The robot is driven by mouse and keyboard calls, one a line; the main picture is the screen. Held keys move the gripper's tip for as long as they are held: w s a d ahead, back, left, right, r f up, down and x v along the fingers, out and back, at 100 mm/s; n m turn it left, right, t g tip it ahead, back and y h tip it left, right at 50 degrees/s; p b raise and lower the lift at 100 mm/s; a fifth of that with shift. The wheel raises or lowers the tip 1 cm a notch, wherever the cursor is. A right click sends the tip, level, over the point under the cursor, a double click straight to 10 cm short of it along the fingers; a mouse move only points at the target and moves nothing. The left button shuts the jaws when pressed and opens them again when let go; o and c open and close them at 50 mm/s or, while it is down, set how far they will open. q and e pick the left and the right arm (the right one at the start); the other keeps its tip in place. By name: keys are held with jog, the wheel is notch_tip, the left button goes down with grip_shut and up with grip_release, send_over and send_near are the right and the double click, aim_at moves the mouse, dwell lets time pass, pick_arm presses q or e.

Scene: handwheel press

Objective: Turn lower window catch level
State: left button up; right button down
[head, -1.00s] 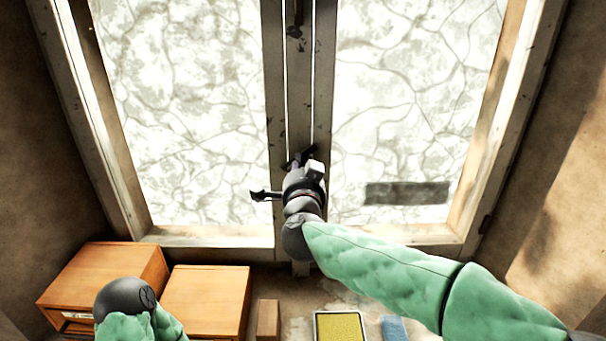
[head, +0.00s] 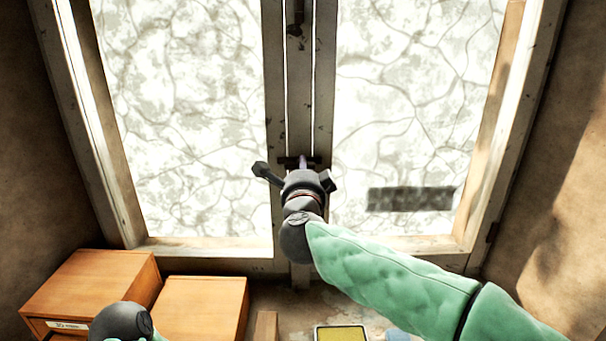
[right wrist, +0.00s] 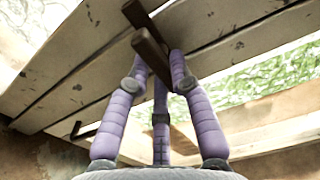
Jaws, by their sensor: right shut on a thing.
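The lower window catch (head: 284,160) is a dark bar on the middle upright of the window, partly hidden behind my right gripper (head: 303,166). It looks about level in the head view. The right wrist view shows the catch (right wrist: 149,45) as a brown bar between the purple fingers of my right gripper (right wrist: 160,62). That gripper is shut on it. In the head view only the dark joint of my left arm shows at the bottom left; its gripper is out of the picture.
An upper catch (head: 298,17) sits higher on the same upright. Orange wooden boxes (head: 203,305) stand below the window at left. A yellow-topped tray (head: 341,334) and a blue item (head: 397,336) lie at the bottom. A dark patch (head: 410,199) marks the right pane.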

dwell(0.4)
jog(key=c, duration=1.1)
grip_release()
jog(key=s, duration=1.2)
jog(key=shift+f, duration=0.1)
